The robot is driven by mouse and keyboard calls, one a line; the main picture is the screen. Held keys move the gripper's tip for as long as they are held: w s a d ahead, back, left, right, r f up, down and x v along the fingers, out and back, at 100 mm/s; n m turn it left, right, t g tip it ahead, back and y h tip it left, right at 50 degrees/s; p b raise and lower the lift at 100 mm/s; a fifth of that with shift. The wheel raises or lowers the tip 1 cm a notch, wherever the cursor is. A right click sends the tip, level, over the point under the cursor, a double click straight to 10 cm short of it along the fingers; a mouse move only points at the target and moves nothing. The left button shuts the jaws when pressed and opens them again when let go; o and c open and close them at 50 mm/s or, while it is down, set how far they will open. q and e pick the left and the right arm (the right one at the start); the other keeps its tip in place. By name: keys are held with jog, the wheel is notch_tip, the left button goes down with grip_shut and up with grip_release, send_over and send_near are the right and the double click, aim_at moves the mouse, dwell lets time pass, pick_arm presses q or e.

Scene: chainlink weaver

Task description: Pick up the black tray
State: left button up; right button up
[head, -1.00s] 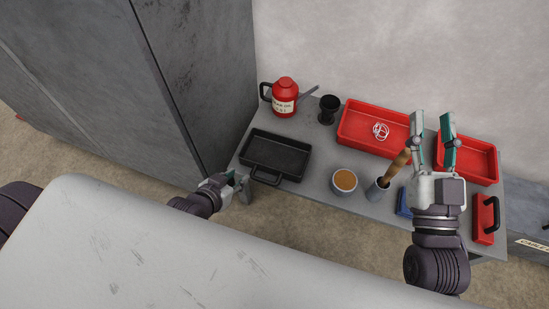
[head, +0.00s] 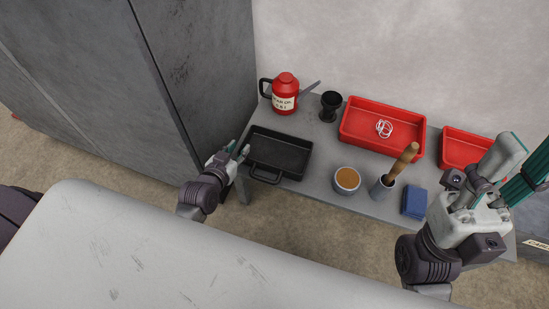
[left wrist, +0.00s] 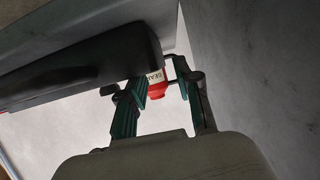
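The black tray (head: 279,153) lies flat on the grey table at its left end, with a loop handle on its near side. My left gripper (head: 237,152) is at the tray's left edge, with its fingers apart. In the left wrist view, the dark underside of the tray (left wrist: 90,62) is close to one finger of the open left gripper (left wrist: 167,92). I cannot tell whether they touch. No part of the tray shows clearly gripped. My right gripper (head: 520,165) is open and empty at the right, in front of the table's right end.
A red can (head: 285,98) and a black cup (head: 330,105) stand behind the tray. A cup of brown contents (head: 346,181), a pot with a wooden-handled tool (head: 382,188) and a blue block (head: 415,202) are to its right. Red bins (head: 383,148) line the back. A grey cabinet (head: 195,70) stands close at left.

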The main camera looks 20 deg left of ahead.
aim_at(245, 140)
pick_arm(q)
jog(key=b+x, duration=0.3)
jog(key=x, duration=0.2)
jog(key=shift+w+f, duration=0.1)
jog(key=shift+w, duration=0.1)
grip_shut()
